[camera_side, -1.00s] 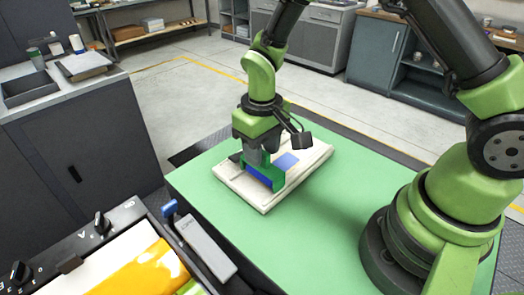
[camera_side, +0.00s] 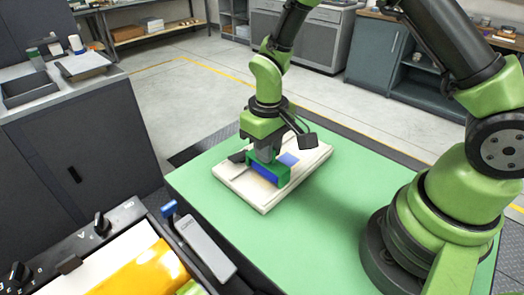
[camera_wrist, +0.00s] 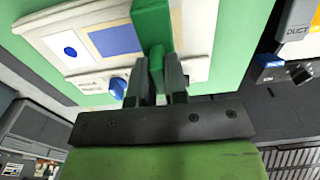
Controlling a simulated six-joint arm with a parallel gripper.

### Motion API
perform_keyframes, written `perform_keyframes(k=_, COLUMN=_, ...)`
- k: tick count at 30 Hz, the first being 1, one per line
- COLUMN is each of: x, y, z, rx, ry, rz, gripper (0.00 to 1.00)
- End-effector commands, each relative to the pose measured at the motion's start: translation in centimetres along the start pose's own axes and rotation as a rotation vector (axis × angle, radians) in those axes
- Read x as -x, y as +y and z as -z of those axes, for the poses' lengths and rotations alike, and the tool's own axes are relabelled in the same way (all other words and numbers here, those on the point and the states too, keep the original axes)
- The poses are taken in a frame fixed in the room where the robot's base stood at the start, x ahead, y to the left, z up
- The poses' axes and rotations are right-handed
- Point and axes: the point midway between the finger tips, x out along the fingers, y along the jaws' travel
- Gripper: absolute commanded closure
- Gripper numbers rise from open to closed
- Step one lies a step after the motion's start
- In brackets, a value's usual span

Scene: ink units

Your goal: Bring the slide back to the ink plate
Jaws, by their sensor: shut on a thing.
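My gripper (camera_side: 266,156) is shut on the green slide (camera_side: 281,178), which has a blue face towards the side camera. In the wrist view the jaws (camera_wrist: 155,80) close on the slide's green upright part (camera_wrist: 151,25). The slide is over the cream base (camera_side: 240,188); whether it touches the base cannot be told. A blue rectangle (camera_side: 288,159), which looks like the ink plate, lies on the base just behind and right of the slide. It also shows left of the slide in the wrist view (camera_wrist: 113,41). The jaws hide part of the slide.
The base lies on a green table (camera_side: 330,232) with free room to its right and front. A blue knob (camera_wrist: 118,88) and a white panel with a blue oval (camera_wrist: 68,46) show in the wrist view. A machine with a yellow sheet (camera_side: 140,270) stands at front left.

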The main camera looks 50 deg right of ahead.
Motion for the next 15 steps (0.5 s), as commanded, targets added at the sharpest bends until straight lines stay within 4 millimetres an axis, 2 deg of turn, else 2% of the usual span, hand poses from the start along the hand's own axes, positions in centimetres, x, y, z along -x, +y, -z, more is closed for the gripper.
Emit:
perform_keyframes(k=9, x=0.1, y=8.1, z=0.0, rx=-0.011, ry=0.000, rz=-0.002, gripper=1.00)
perform_keyframes(k=15, x=0.1, y=12.8, z=-0.1, rx=-0.010, ry=0.000, rz=-0.001, gripper=1.00)
